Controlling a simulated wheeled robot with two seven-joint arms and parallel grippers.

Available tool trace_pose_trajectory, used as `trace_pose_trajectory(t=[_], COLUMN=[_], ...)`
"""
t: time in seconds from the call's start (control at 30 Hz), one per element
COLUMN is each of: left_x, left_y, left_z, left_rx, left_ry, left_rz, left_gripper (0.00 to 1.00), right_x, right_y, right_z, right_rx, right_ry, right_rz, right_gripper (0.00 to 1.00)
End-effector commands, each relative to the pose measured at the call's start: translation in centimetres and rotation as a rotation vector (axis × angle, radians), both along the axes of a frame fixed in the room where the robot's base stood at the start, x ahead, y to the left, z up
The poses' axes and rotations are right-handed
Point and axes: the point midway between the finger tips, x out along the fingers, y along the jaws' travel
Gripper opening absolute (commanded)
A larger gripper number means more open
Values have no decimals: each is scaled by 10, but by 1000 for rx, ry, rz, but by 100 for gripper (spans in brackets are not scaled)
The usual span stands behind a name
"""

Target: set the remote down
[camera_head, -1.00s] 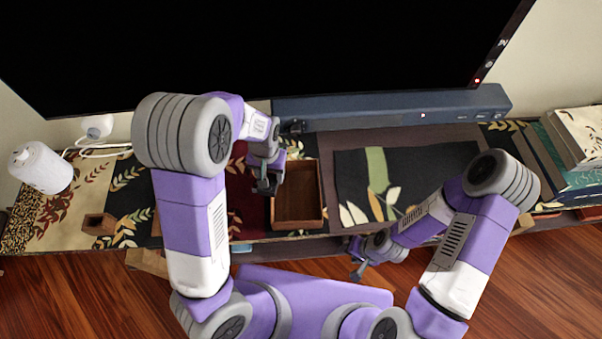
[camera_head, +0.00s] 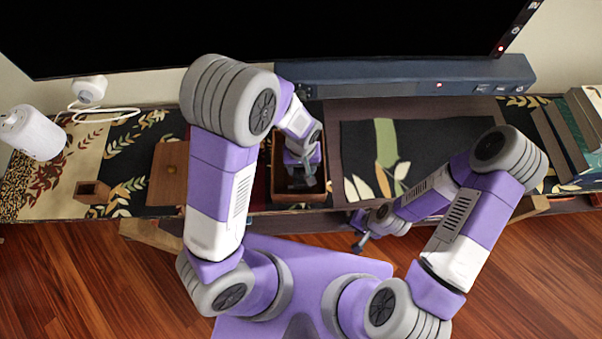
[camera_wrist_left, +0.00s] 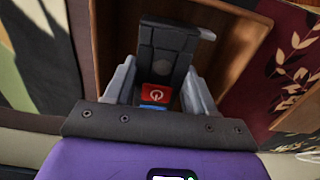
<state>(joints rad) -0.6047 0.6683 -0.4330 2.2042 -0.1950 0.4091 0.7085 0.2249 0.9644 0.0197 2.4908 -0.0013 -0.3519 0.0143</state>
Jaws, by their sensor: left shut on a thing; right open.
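The remote (camera_wrist_left: 160,62) is dark with a red power button and shows between the fingers of my left gripper (camera_wrist_left: 158,90) in the left wrist view. The left gripper (camera_head: 302,178) is shut on it, over the open wooden box (camera_head: 301,197) in the head view. The box's inner floor and walls (camera_wrist_left: 240,67) show behind the remote in the wrist view. I cannot tell whether the remote touches the box floor. My right gripper (camera_head: 359,232) is open and empty, in front of the shelf's front edge.
A dark soundbar (camera_head: 400,76) runs behind the box, under the large black screen (camera_head: 270,30). A dark leaf-patterned mat (camera_head: 425,140) lies to the right. A white cylinder (camera_head: 33,133) and a small wooden box (camera_head: 93,191) stand at left. Books (camera_head: 575,130) are at far right.

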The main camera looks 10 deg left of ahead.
Motion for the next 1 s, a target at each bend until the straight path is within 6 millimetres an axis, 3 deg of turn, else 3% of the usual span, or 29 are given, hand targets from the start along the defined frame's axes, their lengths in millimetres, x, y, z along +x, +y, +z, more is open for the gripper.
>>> trace_pose_trajectory(t=[0.4,0.77,0.8,0.93,1.0], left_x=[0,0,0,0,0], left_y=[0,0,0,0,0], left_z=[-45,-48,-47,-47,-47], left_rx=[0,-1,-1,-1,-1], left_ry=[1,-1,-1,-1,-1], left_rz=[-1,-1,-1,-1,-1], left_gripper=[19,19,59,79,80], right_x=[0,0,0,0,0], right_y=[0,0,0,0,0], right_z=[-16,-18,-18,-17,-17], right_rx=[0,0,0,0,0], right_ry=[0,0,0,0,0], right_rz=[0,0,0,0,0], right_gripper=[53,53,53,53,53])
